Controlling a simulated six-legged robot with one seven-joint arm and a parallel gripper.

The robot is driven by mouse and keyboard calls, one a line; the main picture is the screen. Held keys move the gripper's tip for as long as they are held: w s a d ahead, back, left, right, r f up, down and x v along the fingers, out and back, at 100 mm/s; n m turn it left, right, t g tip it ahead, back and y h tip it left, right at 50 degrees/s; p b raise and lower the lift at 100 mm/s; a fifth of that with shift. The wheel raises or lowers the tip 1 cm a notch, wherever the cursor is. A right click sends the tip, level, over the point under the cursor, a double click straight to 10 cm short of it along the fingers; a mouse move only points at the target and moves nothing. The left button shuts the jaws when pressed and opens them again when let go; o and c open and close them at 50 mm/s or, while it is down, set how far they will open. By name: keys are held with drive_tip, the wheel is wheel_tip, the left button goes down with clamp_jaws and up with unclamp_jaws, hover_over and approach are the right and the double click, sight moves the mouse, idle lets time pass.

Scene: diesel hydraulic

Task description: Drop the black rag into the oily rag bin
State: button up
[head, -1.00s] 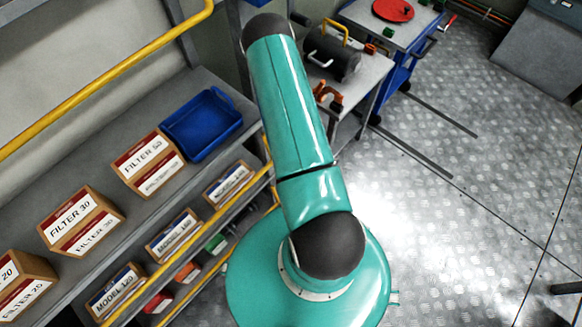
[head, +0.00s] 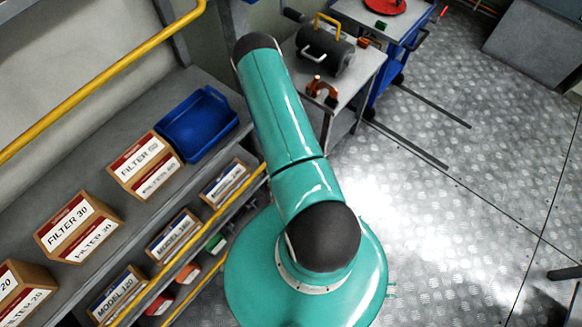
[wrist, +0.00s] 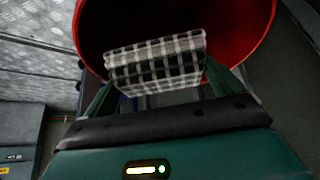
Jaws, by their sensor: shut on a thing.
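A black-and-white checked rag (wrist: 155,58), folded into a block shape, is between the green fingers of my gripper (wrist: 157,88) in the wrist view. My gripper is shut on it. Beyond the rag is a round red bin (wrist: 258,42) with a dark interior. The rag overlaps the bin's opening in the picture; I cannot tell its height relative to the rim. The bin's bottom is too dark to see. In the head view my arm reaches toward the back wall, and my gripper is hidden.
A shelf at left holds a blue tray (head: 198,125) and several filter boxes (head: 78,228). A metal table (head: 345,85) bears a dark cylinder (head: 325,50) and an orange clamp (head: 322,90). A blue cart (head: 385,60) stands behind. The metal floor (head: 450,200) at right is mostly clear.

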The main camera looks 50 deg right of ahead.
drive_tip(key=o, duration=0.6)
drive_tip(key=v, duration=1.4)
drive_tip(key=shift+w, duration=0.15)
